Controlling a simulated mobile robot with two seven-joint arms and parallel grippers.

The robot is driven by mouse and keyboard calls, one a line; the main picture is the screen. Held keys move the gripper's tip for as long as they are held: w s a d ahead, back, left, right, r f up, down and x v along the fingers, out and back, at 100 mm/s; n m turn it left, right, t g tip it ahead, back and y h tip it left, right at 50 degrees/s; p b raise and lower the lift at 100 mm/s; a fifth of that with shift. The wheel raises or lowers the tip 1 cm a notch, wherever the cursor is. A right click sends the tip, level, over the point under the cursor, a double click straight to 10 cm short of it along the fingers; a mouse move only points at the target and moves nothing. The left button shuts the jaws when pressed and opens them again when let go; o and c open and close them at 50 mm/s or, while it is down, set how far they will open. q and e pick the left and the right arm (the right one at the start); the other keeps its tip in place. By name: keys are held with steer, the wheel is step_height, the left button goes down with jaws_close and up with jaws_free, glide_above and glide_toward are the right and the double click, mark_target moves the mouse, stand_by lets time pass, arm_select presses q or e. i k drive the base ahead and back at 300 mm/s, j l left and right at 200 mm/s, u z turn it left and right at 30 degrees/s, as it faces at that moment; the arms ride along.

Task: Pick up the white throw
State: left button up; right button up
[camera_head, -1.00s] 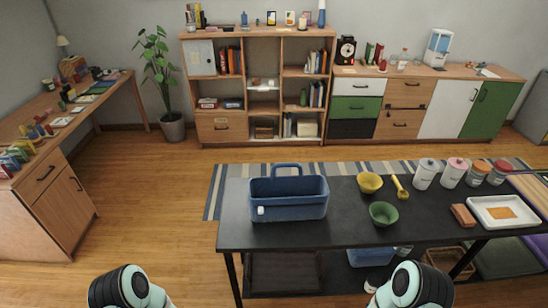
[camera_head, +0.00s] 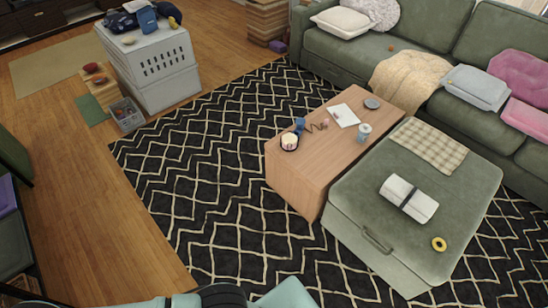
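A white rolled bundle (camera_head: 396,189) with a dark band around it, which looks like the white throw, lies on top of the green ottoman (camera_head: 365,192) at the right. A cream, fluffy throw (camera_head: 408,76) is draped over the seat and front of the green sofa (camera_head: 352,52) behind. Parts of my own arm show at the bottom edge, well apart from the ottoman. Neither gripper shows in the head view.
A wooden coffee table (camera_head: 298,174) with a mug and small items stands against the ottoman's left side. A yellow ring (camera_head: 439,249) and a checked cloth (camera_head: 428,145) lie on the ottoman. The black patterned rug (camera_head: 215,165) has open floor left of the table.

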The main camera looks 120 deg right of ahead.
mark_target(408, 198)
steer(key=z, duration=5.6)
steer(key=i+j+u, duration=0.1)
steer(key=i+u, duration=0.3)
steer(key=i, duration=0.5)
steer(key=i+l+u, duration=0.15)
steer(key=i+u, duration=0.25)
steer(key=i, duration=0.45)
